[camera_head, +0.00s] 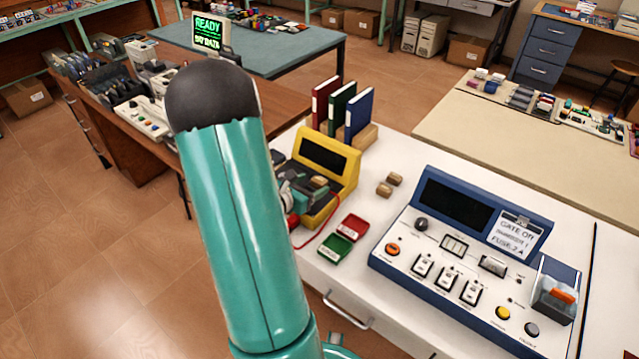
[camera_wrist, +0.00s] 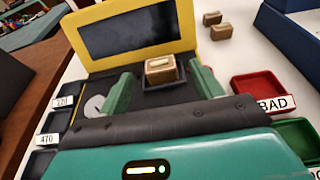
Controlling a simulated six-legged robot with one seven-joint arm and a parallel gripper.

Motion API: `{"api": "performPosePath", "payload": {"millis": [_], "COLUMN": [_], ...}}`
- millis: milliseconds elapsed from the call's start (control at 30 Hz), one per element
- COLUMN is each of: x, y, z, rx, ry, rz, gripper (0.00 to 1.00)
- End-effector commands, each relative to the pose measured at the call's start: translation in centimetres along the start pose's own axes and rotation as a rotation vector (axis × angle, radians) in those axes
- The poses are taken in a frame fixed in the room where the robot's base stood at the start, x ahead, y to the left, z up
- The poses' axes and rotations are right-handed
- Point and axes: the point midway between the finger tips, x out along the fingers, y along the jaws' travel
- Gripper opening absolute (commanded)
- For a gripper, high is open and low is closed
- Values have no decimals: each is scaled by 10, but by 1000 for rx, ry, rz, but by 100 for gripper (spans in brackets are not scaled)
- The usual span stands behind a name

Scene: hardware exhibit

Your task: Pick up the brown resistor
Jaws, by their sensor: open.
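A small brown block-shaped resistor (camera_wrist: 162,70) sits on a dark square pad at the front of the yellow tester (camera_wrist: 204,50) in the wrist view. My gripper (camera_wrist: 160,88) is open, with one green finger on each side of the resistor and a visible gap to both; height above it is hard to judge. In the head view the resistor (camera_head: 320,181) shows at the tester (camera_head: 346,152), partly hidden by my gripper (camera_head: 304,192). Two similar brown blocks (camera_wrist: 212,18) lie on the white table behind and right, also visible in the head view (camera_head: 395,179).
A red tray marked BAD (camera_wrist: 258,87) and a green tray (camera_head: 335,248) lie right of the tester. Labelled bins (camera_wrist: 48,139) are at its left. Binders (camera_head: 357,113) stand behind it, and a blue control console (camera_head: 450,270) fills the table's right.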

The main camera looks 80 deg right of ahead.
Motion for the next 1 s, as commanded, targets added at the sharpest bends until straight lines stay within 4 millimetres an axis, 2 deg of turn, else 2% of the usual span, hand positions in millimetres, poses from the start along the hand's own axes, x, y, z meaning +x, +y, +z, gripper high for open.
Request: {"api": "performPosePath", "payload": {"millis": [100, 200, 467, 700, 1000], "x": [20, 29, 32, 32, 31], "y": [-1, 0, 0, 0, 0], "z": [0, 0, 0, 0, 1], "rx": [1, 1, 0, 0, 1], "ry": [1, 1, 1, 1, 1], "rz": [-3, -1, 0, 0, 0], "gripper": [65, 65, 65, 18, 17]}}
